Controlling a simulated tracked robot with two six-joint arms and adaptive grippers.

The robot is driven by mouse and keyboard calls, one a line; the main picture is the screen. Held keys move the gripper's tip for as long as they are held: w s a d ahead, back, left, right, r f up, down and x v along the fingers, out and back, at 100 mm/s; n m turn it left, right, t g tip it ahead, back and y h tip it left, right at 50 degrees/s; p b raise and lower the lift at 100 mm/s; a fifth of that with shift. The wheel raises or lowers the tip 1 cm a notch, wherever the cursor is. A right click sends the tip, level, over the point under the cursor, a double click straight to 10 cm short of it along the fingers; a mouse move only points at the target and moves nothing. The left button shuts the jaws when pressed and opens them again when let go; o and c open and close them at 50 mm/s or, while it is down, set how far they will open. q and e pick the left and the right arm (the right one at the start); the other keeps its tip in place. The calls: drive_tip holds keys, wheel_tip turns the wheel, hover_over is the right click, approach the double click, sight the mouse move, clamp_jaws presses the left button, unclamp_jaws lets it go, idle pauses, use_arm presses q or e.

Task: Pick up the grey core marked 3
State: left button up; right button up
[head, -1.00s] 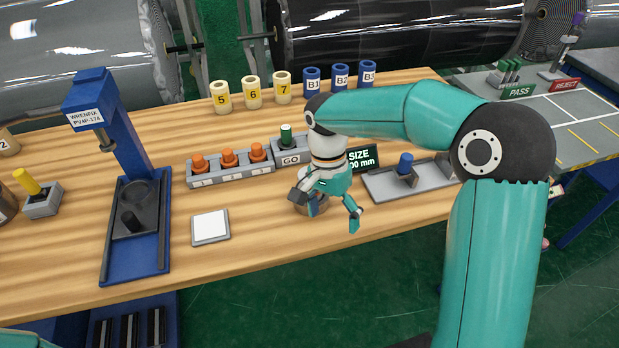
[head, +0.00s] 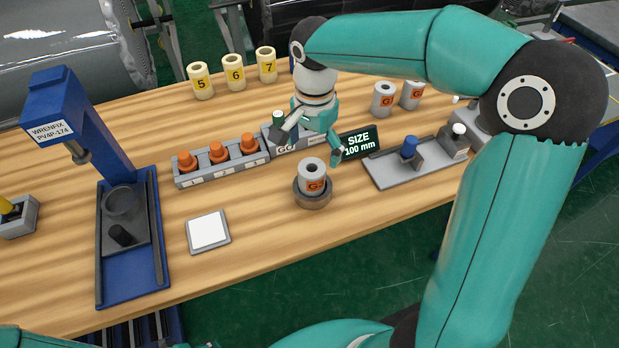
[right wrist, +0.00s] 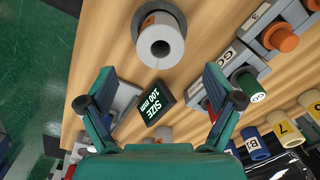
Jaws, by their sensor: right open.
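Two more grey cores, one left (head: 383,99) and one right (head: 411,94), stand behind with orange labels partly legible. My left gripper is out of view.
A SIZE 100 mm display (head: 359,143) stands just right of my right gripper. A grey tray with a blue knob (head: 409,147) is right.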

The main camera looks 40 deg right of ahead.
sight(314, 166)
wheel_tip(314, 166, down, 4)
drive_tip(key=shift+f, duration=0.1)
drive_tip(key=shift+a+f+p, duration=0.2)
drive_tip(key=shift+f+p, duration=0.4)
drive_tip(key=shift+f, duration=2)
drive_tip(key=c, duration=1.5)
drive_tip(key=shift+w+r, duration=0.1)
drive_tip(key=shift+r, duration=0.1)
